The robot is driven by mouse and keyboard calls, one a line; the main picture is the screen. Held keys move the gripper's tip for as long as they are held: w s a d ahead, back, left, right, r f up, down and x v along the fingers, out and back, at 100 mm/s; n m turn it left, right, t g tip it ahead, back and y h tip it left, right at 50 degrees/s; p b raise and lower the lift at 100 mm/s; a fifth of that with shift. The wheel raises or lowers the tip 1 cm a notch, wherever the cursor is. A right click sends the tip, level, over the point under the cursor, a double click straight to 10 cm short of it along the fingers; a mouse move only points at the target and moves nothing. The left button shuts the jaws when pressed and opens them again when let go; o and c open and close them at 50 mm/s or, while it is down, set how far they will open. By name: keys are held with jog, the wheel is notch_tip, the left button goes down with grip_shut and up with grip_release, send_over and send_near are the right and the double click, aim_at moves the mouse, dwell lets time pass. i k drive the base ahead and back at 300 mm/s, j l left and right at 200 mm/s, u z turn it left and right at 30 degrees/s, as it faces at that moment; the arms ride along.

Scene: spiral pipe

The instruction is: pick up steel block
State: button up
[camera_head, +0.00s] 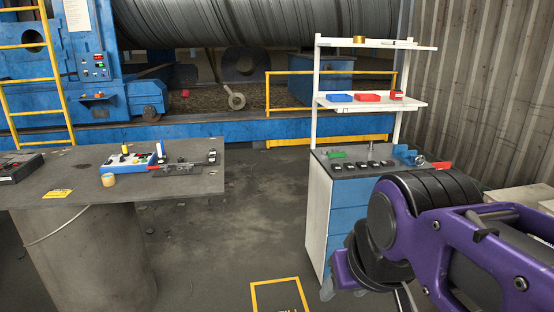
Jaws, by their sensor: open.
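I cannot single out the steel block for certain. Small grey and dark metal pieces (182,168) lie at the right part of the left table (110,200), next to a blue and white tray. Several small dark pieces (362,166) also stand in a row on top of the blue-and-white cart (345,215). My purple and black arm fills the lower right and covers part of the cart's front. My gripper's fingers do not show in the view.
The cart's upper shelf (372,103) holds blue and red bins. A yellow-outlined square (276,282) marks the floor. Open floor lies between table and cart. Blue machinery and a yellow rail (330,73) stand behind.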

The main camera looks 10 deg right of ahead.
aim_at(349, 167)
jog(key=i+l+z, duration=0.1)
jog(key=i+l, duration=0.2)
jog(key=i+l+z, duration=0.1)
jog(key=i+l, duration=0.15)
jog(key=i, duration=0.2)
jog(key=i+l+z, duration=0.1)
jog(key=i, duration=0.3)
jog(key=i+l+z, duration=0.1)
jog(key=i+l, duration=0.2)
jog(key=i, duration=0.1)
